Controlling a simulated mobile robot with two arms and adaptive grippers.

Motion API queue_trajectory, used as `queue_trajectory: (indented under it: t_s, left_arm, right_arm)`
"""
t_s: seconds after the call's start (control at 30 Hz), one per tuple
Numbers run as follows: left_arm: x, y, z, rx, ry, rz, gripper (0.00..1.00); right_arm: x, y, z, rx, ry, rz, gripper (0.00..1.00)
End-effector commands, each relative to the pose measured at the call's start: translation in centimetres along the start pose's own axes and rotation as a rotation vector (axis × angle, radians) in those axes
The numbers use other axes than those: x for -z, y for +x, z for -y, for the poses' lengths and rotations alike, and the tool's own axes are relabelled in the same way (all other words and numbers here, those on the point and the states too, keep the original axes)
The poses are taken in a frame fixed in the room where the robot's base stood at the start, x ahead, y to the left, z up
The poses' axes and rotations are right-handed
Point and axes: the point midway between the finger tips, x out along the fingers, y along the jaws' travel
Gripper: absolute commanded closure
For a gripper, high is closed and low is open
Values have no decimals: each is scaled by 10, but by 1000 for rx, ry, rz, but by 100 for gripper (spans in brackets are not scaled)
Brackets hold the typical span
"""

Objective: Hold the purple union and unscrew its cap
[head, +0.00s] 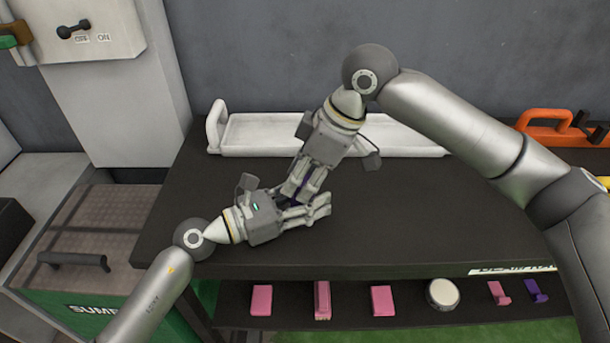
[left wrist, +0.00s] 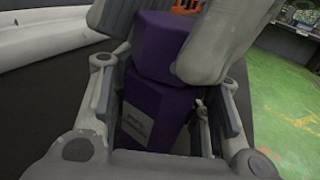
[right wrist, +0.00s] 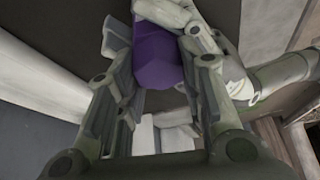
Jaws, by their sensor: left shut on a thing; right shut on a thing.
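The purple union shows as two purple parts in the left wrist view: a lower body (left wrist: 155,108) with a small pale label, and a wider faceted cap (left wrist: 160,45) above it. My left gripper (head: 308,207) is shut on the body, its fingers on either side. My right gripper (head: 294,190) comes from above and is shut on the cap; its fingers flank the cap in the left wrist view. In the right wrist view purple (right wrist: 157,55) shows between the fingers. In the head view the grippers hide nearly all the union, above the dark bench top.
A long white tray (head: 262,148) lies along the back of the dark bench (head: 420,210). An orange-handled tool (head: 550,128) lies at the right. A lower shelf holds several pink pieces (head: 382,300), a round white-topped piece (head: 443,293) and a purple one (head: 537,290). The bench's right middle is clear.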

Motion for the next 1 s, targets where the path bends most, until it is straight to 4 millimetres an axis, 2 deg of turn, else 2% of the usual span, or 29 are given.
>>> queue_trajectory:
  t_s: [0.03, 0.2, 0.6, 1.0]
  left_arm:
    - [-3, -4, -7, -15, 5, 3, 100]
    - [-4, -4, -7, -15, 5, 4, 100]
    - [-7, -4, -6, -14, 8, 12, 100]
    - [-9, -3, -6, -13, 8, 15, 100]
  right_arm:
    - [-13, 0, -8, 6, -24, 31, 100]
    - [-13, 0, -9, 42, -114, 34, 100]
    - [-14, 1, -8, 59, -150, 35, 100]
    - [-15, 1, -8, 213, -498, 36, 100]
